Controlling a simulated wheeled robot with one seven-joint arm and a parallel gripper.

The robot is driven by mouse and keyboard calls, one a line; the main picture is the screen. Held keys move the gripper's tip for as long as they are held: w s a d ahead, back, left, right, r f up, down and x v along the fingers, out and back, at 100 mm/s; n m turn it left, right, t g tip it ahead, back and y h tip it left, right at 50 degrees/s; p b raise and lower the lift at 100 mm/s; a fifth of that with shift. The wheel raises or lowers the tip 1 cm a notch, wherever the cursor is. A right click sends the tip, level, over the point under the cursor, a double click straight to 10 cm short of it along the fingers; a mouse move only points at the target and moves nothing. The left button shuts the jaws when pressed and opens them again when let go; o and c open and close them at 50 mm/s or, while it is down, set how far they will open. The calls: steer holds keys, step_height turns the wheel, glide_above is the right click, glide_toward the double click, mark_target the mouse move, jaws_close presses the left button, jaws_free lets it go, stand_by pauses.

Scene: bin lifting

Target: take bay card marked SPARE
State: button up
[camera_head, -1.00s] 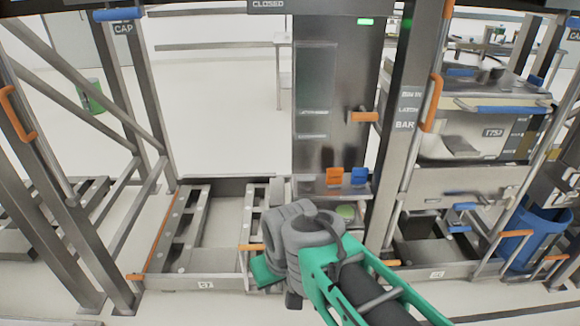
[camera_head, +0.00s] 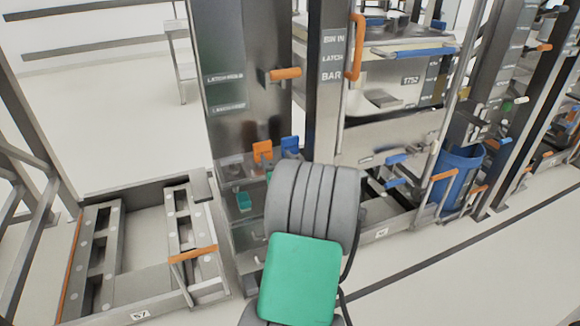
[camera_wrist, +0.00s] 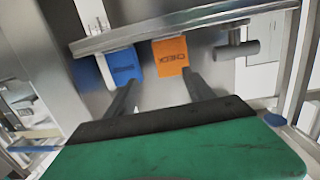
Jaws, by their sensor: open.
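A blue card (camera_head: 290,144) and an orange card (camera_head: 262,151) stand side by side on the ledge of the steel column (camera_head: 235,125). In the wrist view the orange card (camera_wrist: 171,56) reads CHECK upside down. The blue card (camera_wrist: 124,66) there has dark lettering that I cannot read; no SPARE marking is legible. My gripper (camera_wrist: 162,78) is open and empty, with its two dark fingers pointing toward the cards. The left finger overlaps the blue card's lower edge in the picture; contact cannot be told. In the head view my wrist hides the fingers.
An orange handle (camera_head: 285,73) sticks out of the column above the cards. A post labelled BIN IN, LATCH, BAR (camera_head: 328,85) stands close right. A metal rail (camera_wrist: 160,32) crosses beside the cards. A blue bin (camera_head: 458,172) stands further right. Floor is clear at front right.

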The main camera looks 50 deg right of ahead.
mark_target(291, 144)
steer(key=s+d+m+h, duration=0.2)
steer(key=s+d, duration=0.2)
steer(key=d, duration=0.1)
steer(key=x, duration=0.4)
steer(key=p+x, duration=0.1)
steer(key=x, duration=0.2)
steer(key=shift+f, duration=0.4)
steer(key=shift+c, duration=0.3)
steer(key=c, duration=1)
